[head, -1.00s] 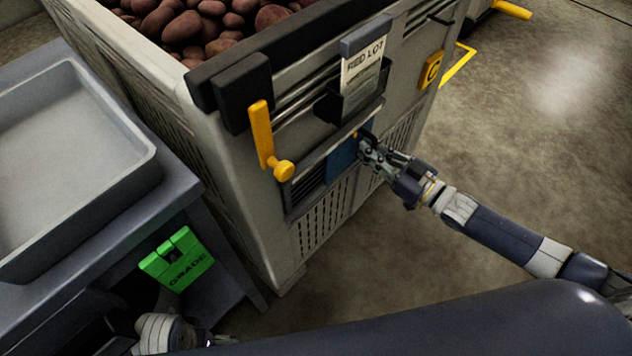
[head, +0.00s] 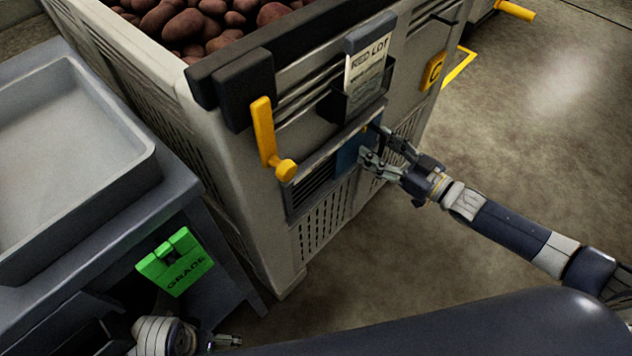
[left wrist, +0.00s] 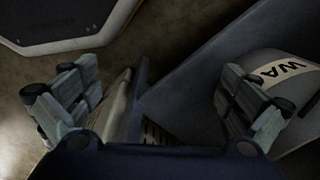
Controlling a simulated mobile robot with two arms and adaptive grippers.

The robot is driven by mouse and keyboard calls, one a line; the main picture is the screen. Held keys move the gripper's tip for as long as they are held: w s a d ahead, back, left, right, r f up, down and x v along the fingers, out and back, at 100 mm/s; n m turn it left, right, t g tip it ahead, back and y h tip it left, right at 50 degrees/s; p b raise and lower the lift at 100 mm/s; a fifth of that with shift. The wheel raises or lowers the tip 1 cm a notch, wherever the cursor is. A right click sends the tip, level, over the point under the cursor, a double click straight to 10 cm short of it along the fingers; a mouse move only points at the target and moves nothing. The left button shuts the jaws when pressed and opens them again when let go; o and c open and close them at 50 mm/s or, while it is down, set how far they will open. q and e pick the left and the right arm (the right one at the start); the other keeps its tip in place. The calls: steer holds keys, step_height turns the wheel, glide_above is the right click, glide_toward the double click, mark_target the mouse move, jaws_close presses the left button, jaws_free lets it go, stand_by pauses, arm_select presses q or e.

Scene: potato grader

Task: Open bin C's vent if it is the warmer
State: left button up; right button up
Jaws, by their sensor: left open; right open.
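Bin C (head: 248,190) is a pale crate filled with red potatoes (head: 185,25), with a yellow tag marked C (head: 433,71) on its front. Its vent (head: 312,188) is low on that face, with dark slats showing at the left and a blue slide plate (head: 346,157) at the right. My right gripper (head: 368,146) is open, its fingers spread at the right end of the blue plate; I cannot tell whether they touch it. My left gripper (left wrist: 160,100) is open and empty in the left wrist view; in the head view it is mostly hidden at the bottom. No temperature reading is legible.
A yellow lever (head: 264,135) and a RED LOT card (head: 368,68) are on the bin's front above the vent. A grey table (head: 185,195) with a tray (head: 140,165) and a green GRADE tag (head: 176,262) stands at left.

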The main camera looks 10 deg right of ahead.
arm_select(q)
steer(key=shift+w+r, duration=0.35)
steer(key=shift+r, duration=0.35)
arm_select(e)
steer(key=shift+r, duration=0.35)
steer(key=shift+s+d+r+p, duration=0.1)
steer(key=shift+s+d+p, duration=0.25)
steer(key=shift+p, duration=0.05)
arm_select(q)
steer(key=w+r+t+p, duration=0.2)
steer(key=w+r+t, duration=0.1)
steer(key=w+r, duration=0.3)
steer(key=s+f+p, duration=0.2)
steer(key=s+f, duration=0.1)
steer(key=f, duration=0.7)
steer(key=s+f+g+p, duration=0.1)
steer(key=s+f+p, duration=0.2)
steer(key=f, duration=0.7)
arm_select(e)
steer(key=v, duration=2.2)
steer(key=shift+s, duration=0.35)
